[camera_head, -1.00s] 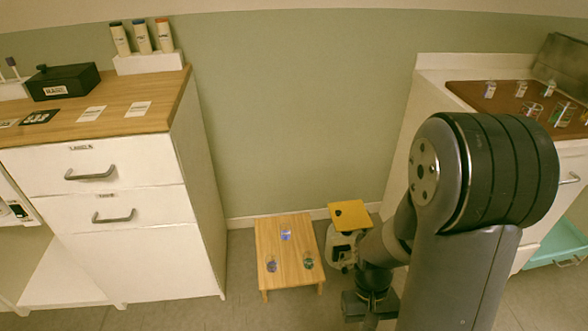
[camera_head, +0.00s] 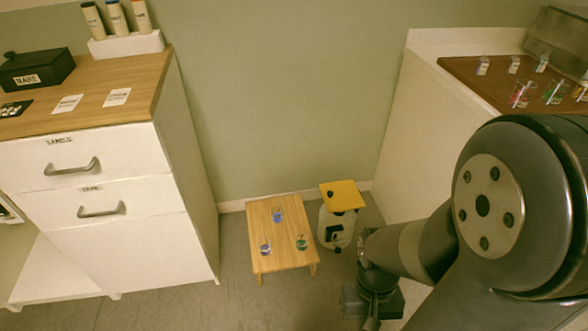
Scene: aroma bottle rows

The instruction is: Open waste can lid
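The waste can (camera_head: 334,228) is a small white bin on the floor, right of the low wooden table and against the back wall. Its yellow lid (camera_head: 345,194) lies on top and looks closed. A dark spot shows near the lid's left edge. My gripper (camera_head: 367,318) hangs low at the bottom of the picture, in front of and to the right of the can, apart from it. It is small and dark, and its fingers cannot be made out.
The low wooden table (camera_head: 257,222) holds several small glass items. A white drawer cabinet (camera_head: 186,236) stands at left, and a counter with a brown top (camera_head: 455,74) at right. Bare floor (camera_head: 215,305) lies in front of the table.

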